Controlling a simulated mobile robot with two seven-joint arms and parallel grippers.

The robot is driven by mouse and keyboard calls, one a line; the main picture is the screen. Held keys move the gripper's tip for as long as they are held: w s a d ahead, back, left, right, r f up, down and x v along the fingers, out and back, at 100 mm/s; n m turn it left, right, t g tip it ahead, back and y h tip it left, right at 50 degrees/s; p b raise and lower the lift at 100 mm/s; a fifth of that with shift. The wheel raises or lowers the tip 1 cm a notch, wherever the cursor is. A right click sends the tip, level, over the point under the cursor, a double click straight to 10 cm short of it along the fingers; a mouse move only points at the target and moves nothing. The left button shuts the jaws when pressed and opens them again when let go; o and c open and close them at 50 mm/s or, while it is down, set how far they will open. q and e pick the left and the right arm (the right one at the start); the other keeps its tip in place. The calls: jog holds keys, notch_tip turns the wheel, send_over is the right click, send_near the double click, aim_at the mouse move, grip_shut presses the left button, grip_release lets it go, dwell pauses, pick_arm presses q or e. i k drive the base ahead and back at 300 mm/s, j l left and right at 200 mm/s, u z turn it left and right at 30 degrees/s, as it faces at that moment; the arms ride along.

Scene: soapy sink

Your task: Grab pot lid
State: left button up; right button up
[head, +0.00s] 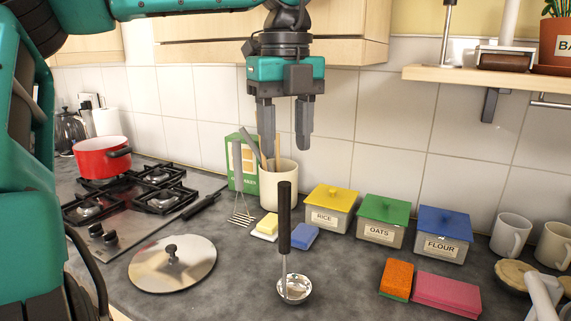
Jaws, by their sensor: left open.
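The pot lid (190,264) is a round, shiny metal disc with a dark knob. It lies flat on the dark counter at the lower left, in front of the stove, with the knob up. My left gripper (286,142) hangs fingers down, high above the counter in the upper middle. It is open and empty, to the right of the lid and well above it. My right gripper does not show in the head view.
A ladle (284,235) stands upright right of the lid. Behind are a utensil pot (278,188), a masher (239,190), sponges and labelled canisters (381,234). A red pot (101,160) sits on the stove (118,227). A wall shelf (485,78) juts out at the right.

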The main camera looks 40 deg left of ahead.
aim_at(174, 263)
jog(key=k, duration=1)
